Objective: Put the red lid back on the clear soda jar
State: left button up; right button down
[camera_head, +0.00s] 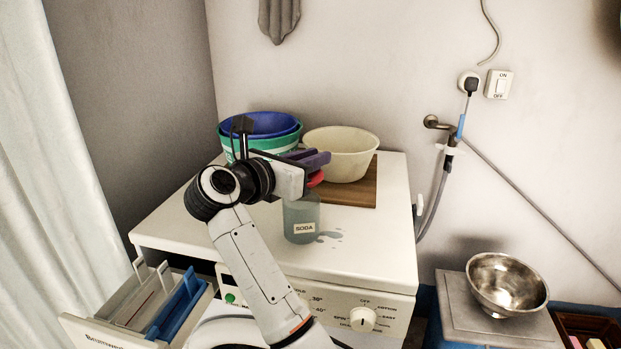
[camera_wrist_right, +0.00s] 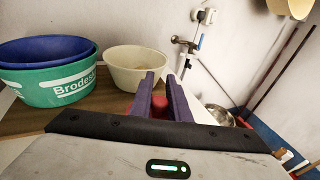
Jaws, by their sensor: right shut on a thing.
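The clear soda jar (camera_head: 301,220) stands upright on the white washing machine top, with a "SODA" label on its front. My right gripper (camera_head: 316,163), with purple fingers, is over the jar and shut on the red lid (camera_head: 316,179). The lid is at or just above the jar's mouth; my gripper partly hides it, and I cannot tell whether it touches the rim. In the right wrist view the red lid (camera_wrist_right: 160,106) shows between the purple fingers, and the jar is hidden. My left gripper is not in view.
A blue basin (camera_head: 262,124) in a green tub (camera_head: 270,143) and a cream bowl (camera_head: 341,150) on a wooden board (camera_head: 357,191) stand behind the jar. An open detergent drawer (camera_head: 140,303) is at front left. A steel bowl (camera_head: 507,285) stands at right.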

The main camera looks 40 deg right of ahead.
aim_at(313, 194)
jog(key=shift+f, duration=1.9)
jog(key=shift+f+b, duration=0.4)
jog(key=shift+b, duration=0.1)
jog(key=c, duration=1.7)
grip_release()
jog(key=shift+r, duration=0.15)
jog(key=shift+o, duration=0.2)
jog(key=shift+r+p, duration=0.35)
jog(key=shift+p, duration=0.2)
jog(key=b+v, duration=0.1)
jog(key=v, duration=0.5)
jog(key=shift+a+f, duration=0.15)
jog(key=shift+a, duration=0.1)
jog(key=shift+s+a, duration=0.25)
jog(key=shift+a, duration=0.25)
